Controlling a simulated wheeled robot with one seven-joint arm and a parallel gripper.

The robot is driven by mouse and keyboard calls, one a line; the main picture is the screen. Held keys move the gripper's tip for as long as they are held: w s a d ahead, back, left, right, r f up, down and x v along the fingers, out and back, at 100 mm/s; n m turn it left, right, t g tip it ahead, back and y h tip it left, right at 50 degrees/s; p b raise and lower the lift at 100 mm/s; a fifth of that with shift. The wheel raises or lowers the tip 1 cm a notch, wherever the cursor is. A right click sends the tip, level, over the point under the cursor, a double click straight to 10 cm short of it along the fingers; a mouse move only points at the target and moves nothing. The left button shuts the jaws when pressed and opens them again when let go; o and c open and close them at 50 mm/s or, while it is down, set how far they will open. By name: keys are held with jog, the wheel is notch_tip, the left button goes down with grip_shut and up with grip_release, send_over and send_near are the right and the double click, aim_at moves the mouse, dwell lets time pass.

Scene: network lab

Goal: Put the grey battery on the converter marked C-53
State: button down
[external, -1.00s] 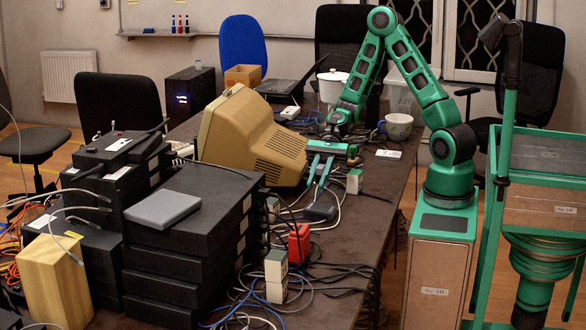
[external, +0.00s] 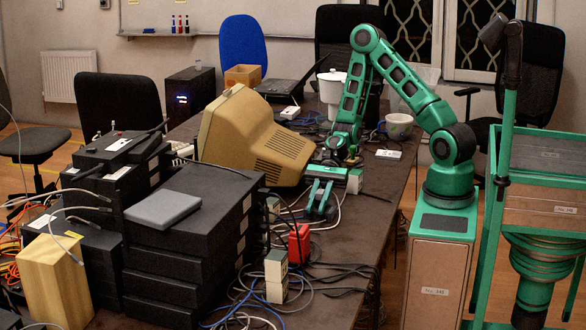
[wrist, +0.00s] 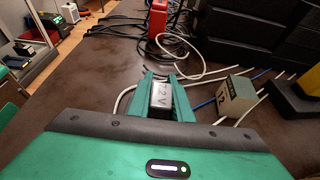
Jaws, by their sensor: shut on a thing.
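My gripper (external: 318,208) is low over the dark table, beside the beige monitor. In the wrist view my gripper (wrist: 165,92) has its two green fingers shut on a small grey block (wrist: 160,97), with a pale label that seems to read 12 V; I take it for the grey battery. In the external view the fingers mostly hide it. A pale box with a green top and a marking (wrist: 237,97) stands to the right in the wrist view. Other small pale boxes stand near the gripper (external: 355,181) and toward the front (external: 276,265). I cannot read C-53 on any.
A red box (external: 299,243) stands among loose cables; it also shows in the wrist view (wrist: 158,20). The beige monitor (external: 250,135) and stacked black boxes (external: 190,240) crowd the left. Cables cross the table near the fingers. Bare table lies toward the right edge.

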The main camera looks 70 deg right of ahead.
jog(key=shift+f, duration=0.1)
jog(key=c, duration=1.6)
grip_release()
jog(key=v, duration=1.2)
jog(key=shift+d, duration=0.1)
